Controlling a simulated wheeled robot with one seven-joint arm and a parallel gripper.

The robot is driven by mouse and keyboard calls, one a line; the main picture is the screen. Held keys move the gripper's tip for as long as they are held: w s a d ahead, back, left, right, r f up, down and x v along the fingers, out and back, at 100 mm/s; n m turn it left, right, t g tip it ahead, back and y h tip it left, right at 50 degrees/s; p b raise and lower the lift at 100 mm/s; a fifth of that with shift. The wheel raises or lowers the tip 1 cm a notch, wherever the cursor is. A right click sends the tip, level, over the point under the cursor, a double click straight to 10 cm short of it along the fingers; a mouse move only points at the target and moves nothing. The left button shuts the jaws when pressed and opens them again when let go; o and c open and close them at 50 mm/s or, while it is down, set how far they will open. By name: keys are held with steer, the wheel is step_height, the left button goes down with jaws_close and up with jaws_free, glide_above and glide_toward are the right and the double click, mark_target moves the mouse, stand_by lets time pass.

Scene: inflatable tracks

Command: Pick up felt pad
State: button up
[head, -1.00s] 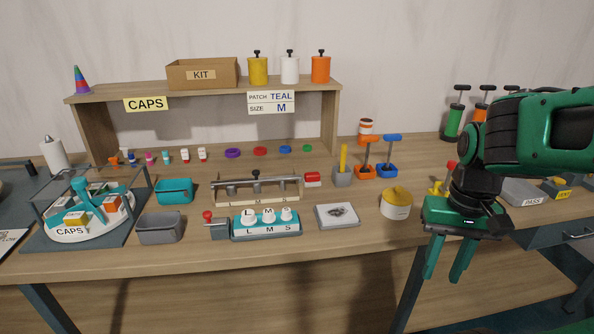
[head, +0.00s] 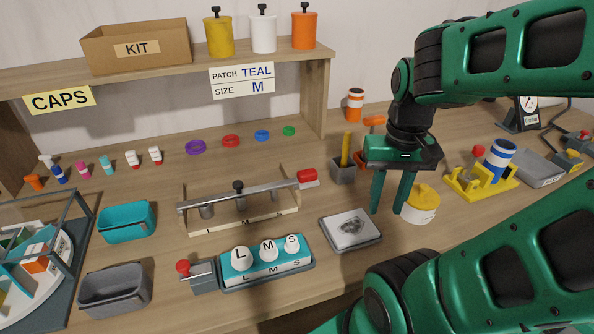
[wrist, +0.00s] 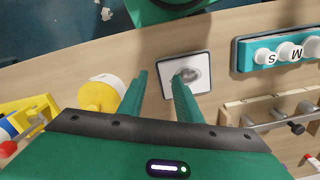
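I cannot tell for sure which thing is the felt pad. A small red block with a pale underside (head: 307,177) lies right of the wooden rack. A flat white plate with a dark grey smudged patch (head: 350,229) lies at the middle front of the bench; it also shows in the wrist view (wrist: 187,73). My gripper (head: 387,208) is open and empty, pointing down above the bench between the plate and the yellow-lidded pot. In the wrist view my fingertips (wrist: 158,78) are apart, and the right finger overlaps the plate's edge.
The yellow-lidded pot (head: 420,204) stands just right of my fingers. A teal block with L, M and S knobs (head: 268,259) is left of the plate, and the rack (head: 240,206) is behind it. A grey cup (head: 343,170) and a yellow holder (head: 482,184) stand nearby.

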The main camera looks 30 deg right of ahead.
steer(key=shift+w, duration=0.25)
steer(key=shift+o, duration=0.9)
steer(key=o, duration=0.5)
steer(key=shift+s+r, duration=0.25)
steer(key=shift+s, duration=0.1)
steer(key=n, duration=2.2)
glide_toward(307, 171)
steer(key=shift+s+a+f, duration=0.1)
steer(key=shift+s+f, duration=0.05)
steer(key=shift+f, duration=5)
